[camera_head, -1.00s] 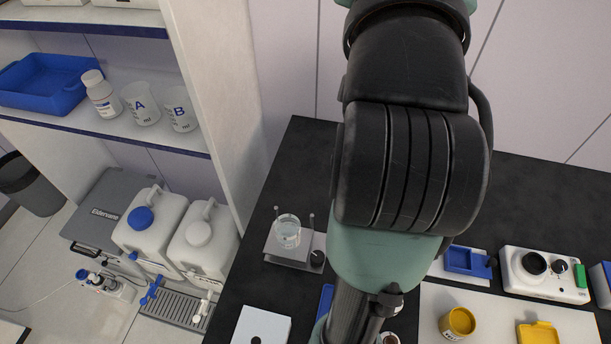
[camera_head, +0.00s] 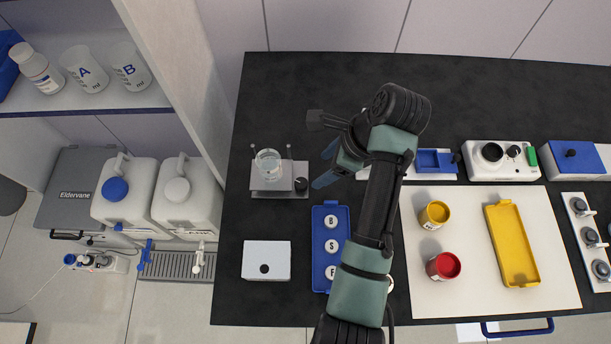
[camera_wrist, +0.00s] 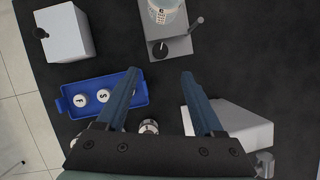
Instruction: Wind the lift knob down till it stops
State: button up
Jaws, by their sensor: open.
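The lift is a small grey stand (camera_head: 272,183) with two upright posts, at the left of the black bench. A clear glass beaker (camera_head: 267,163) of liquid stands on its plate. The black lift knob (camera_head: 301,184) sits at the stand's right front corner; in the wrist view the knob (camera_wrist: 160,50) lies just beyond the fingertips. My gripper (camera_wrist: 160,76) is open with blue fingers, nothing between them. In the head view my gripper (camera_head: 315,166) is just right of the lift, apart from the knob. The wrist view cuts off the beaker's top.
A blue tray (camera_head: 318,287) of several lettered white-topped jars lies in front of the gripper. A white box (camera_head: 266,249) with a black knob stands left of it. A yellow jar (camera_head: 434,215), red jar (camera_head: 443,266) and yellow tray (camera_head: 512,246) are right. The back bench is clear.

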aim_at(302, 183)
jog(key=x, duration=1)
jog(key=shift+w+a+f, duration=0.1)
jog(key=shift+f, duration=0.2)
grip_shut()
